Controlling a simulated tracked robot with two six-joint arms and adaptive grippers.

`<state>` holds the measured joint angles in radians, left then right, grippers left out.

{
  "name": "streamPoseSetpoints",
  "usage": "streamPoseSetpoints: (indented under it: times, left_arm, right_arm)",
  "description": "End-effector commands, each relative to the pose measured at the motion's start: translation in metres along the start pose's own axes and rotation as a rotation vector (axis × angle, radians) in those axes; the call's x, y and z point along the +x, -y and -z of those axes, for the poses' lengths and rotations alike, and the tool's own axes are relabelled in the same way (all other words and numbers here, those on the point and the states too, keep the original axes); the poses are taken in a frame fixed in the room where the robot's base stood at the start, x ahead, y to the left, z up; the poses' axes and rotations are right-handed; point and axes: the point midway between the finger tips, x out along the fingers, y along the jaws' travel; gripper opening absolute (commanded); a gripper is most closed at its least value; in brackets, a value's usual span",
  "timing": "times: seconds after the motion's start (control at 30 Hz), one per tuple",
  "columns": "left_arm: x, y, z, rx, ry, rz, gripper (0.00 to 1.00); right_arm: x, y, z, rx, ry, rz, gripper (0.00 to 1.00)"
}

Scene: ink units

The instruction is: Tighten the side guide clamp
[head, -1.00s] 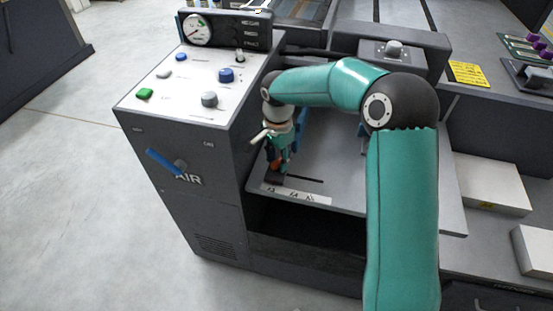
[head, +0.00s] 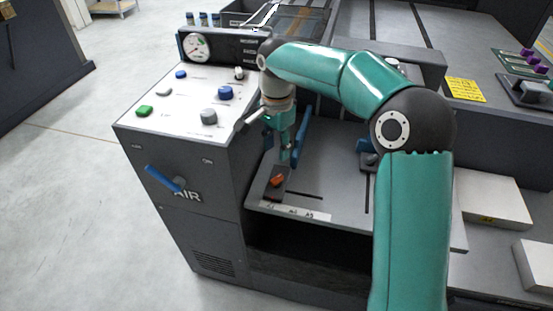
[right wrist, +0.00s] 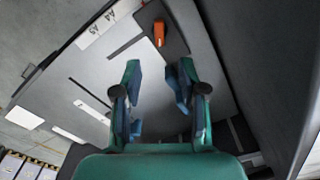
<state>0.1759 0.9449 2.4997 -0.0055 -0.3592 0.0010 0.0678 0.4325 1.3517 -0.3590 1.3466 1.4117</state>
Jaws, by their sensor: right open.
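The side guide clamp is a small dark block (head: 268,191) with an orange lever (head: 277,181), on the grey feed plate near its front left corner. In the right wrist view the orange lever (right wrist: 159,35) lies beyond the fingertips, uncovered. My right gripper (head: 286,158) points down just behind and above the clamp. In the right wrist view its two fingers (right wrist: 160,75) are apart with nothing between them. A blue side guide (head: 303,122) stands just right of the gripper, partly hidden by it. My left gripper is not in view.
The control console (head: 165,105) with knobs and a gauge rises close to the left of the clamp. A size label strip (head: 296,211) runs along the plate's front edge. A second blue guide (head: 364,147) stands farther right. The plate between the guides looks clear.

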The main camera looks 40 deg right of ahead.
Motion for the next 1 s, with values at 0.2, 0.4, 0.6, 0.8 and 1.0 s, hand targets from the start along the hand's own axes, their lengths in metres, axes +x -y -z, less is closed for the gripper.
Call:
streamPoseSetpoints:
  times: [0.2, 0.4, 0.6, 0.8, 1.0]
  left_arm:
    - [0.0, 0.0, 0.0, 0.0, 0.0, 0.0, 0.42]
    - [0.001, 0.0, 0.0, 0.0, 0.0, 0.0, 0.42]
    - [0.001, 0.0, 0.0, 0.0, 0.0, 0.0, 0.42]
    - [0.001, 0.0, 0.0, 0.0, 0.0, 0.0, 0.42]
    - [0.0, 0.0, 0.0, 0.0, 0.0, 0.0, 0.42]
  right_arm:
    - [-0.012, 0.0, 0.0, -0.001, 0.0, 0.001, 0.42]
    - [-0.012, 0.0, 0.0, -0.001, 0.0, 0.0, 0.42]
    - [-0.012, 0.001, 0.0, -0.066, -0.001, 0.004, 0.68]
    - [-0.005, 0.012, -0.003, -0.397, -0.011, 0.056, 0.68]
    - [0.005, 0.012, -0.013, -0.898, -0.04, 0.131, 0.68]
